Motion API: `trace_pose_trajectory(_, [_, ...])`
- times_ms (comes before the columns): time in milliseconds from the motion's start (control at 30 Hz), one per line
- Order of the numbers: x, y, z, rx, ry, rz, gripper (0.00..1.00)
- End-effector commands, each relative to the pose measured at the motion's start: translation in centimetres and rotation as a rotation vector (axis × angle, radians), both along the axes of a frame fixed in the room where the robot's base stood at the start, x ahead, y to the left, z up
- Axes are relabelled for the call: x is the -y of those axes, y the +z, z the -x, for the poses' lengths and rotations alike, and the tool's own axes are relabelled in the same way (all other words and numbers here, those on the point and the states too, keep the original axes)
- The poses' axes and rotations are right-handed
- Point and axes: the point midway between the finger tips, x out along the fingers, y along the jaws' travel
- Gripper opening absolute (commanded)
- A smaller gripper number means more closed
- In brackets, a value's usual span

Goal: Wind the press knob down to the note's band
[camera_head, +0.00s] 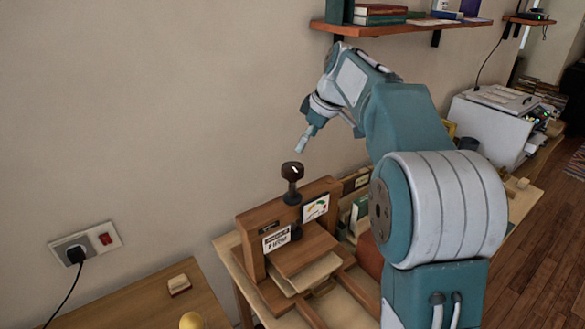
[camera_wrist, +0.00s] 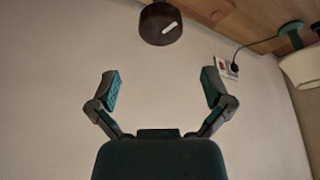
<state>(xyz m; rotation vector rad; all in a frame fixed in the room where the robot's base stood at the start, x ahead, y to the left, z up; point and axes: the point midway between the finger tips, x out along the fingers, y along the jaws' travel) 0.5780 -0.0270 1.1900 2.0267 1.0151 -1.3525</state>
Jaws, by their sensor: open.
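The press (camera_head: 275,268) is a wooden frame on the bench, with a dark brown knob (camera_head: 292,171) on its upright screw. The knob has a white mark on top. In the wrist view the knob (camera_wrist: 160,23) shows at the top, beyond the fingertips. My gripper (camera_head: 303,140) is above the knob, apart from it. In the wrist view my gripper (camera_wrist: 160,88) is open and empty. A white note (camera_head: 277,238) with dark writing is on the press front; I cannot read it clearly. A dial card (camera_head: 316,207) with coloured bands is at the right of the crossbar.
A wall shelf (camera_head: 400,27) with books is above and behind my arm. A white machine (camera_head: 490,122) stands at the back right. A socket (camera_head: 86,243) with a plug is on the wall at left. A small block (camera_head: 179,284) and a yellow ball (camera_head: 192,321) are on the left table.

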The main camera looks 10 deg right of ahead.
Motion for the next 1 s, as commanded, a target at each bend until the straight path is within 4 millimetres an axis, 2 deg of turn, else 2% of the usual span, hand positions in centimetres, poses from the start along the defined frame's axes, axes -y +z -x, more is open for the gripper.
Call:
trace_pose_trajectory(200, [-1.4, -4.0, -0.9, -0.005, 0.002, 0.000, 1.00])
trace_pose_trajectory(433, [-2.5, -7.3, -1.7, -0.003, 0.000, 0.000, 1.00])
trace_pose_trajectory(600, [-2.8, -8.4, -2.0, -0.001, -0.001, 0.001, 1.00])
trace_pose_trajectory(867, [-2.8, -8.5, -2.1, 0.000, -0.001, 0.001, 1.00])
trace_pose_trajectory(967, [-2.8, -8.5, -2.1, 0.000, -0.002, 0.001, 0.60])
trace_pose_trajectory(1000, [-2.8, -8.5, -2.1, 0.000, -0.001, 0.001, 0.42])
